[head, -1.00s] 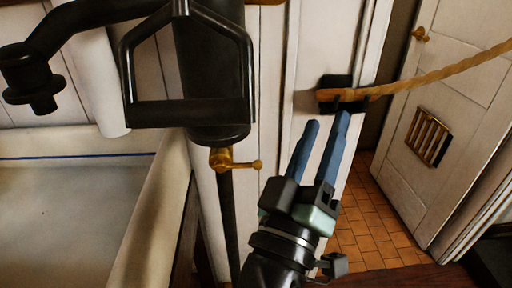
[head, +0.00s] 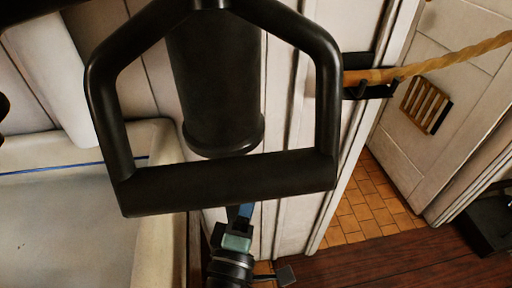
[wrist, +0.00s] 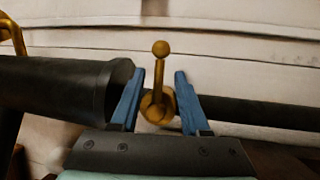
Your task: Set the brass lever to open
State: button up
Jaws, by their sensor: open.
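The brass lever (wrist: 159,78) shows in the wrist view as a thin arm with a ball end, rising from a round brass hub (wrist: 157,107). My gripper (wrist: 156,74) is open, with one blue finger on each side of the lever. Gaps show between the fingers and the lever arm; whether either finger touches the hub is unclear. In the head view my gripper (head: 241,212) is low in the middle, its fingers mostly hidden behind a black handle. The lever is hidden there too.
The large black handle (head: 235,182) hangs in front of a black cylinder (head: 215,90). In the wrist view the black cylinder (wrist: 60,85) is left and a dark pipe (wrist: 260,113) runs right. A rope (head: 450,57) on a wall bracket and a pale basin (head: 65,220) flank the area.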

jog(key=shift+p+x, duration=0.7)
jog(key=shift+x, duration=2)
grip_shut()
